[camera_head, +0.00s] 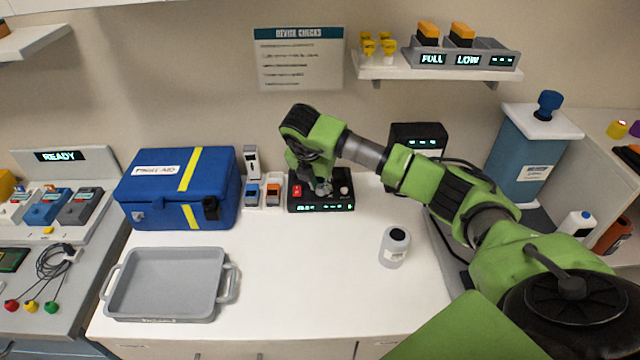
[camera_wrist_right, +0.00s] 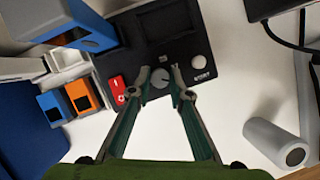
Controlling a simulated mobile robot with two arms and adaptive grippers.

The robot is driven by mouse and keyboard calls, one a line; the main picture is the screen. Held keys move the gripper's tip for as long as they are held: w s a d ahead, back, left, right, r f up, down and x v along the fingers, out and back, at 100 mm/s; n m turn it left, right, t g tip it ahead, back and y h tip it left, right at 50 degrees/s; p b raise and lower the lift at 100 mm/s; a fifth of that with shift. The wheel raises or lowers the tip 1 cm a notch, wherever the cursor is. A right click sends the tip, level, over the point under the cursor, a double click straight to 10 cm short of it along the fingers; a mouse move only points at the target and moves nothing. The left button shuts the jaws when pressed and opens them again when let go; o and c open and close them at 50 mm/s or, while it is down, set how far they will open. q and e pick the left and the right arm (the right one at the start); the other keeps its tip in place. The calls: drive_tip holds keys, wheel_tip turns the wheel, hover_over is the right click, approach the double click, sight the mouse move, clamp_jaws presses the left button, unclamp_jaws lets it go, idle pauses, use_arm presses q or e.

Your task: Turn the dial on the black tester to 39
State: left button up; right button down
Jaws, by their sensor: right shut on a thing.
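The black tester (camera_head: 309,205) lies on the white table by the wall, with a lit green display on its front edge that is too small to read. It also shows in the right wrist view (camera_wrist_right: 184,41). Its grey dial (camera_wrist_right: 160,77) sits between the two fingertips of my right gripper (camera_wrist_right: 160,84), which points down at the tester and is shut on the dial. In the head view my right gripper (camera_head: 322,188) hides most of the dial. A red switch (camera_wrist_right: 117,88) is left of the dial and a pale round knob (camera_wrist_right: 199,62) is right of it. My left gripper is not in view.
A blue first aid case (camera_head: 160,205) and a grey tray (camera_head: 150,312) are on the left. Blue and orange small devices (camera_head: 273,192) stand beside the tester. A grey-white bottle (camera_head: 394,247) stands to the right. The front middle of the table is clear.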

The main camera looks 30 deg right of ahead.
drive_tip(key=c, duration=1.9)
unclamp_jaws()
drive_tip(key=v, duration=1.2)
drive_tip(key=shift+d, duration=0.1)
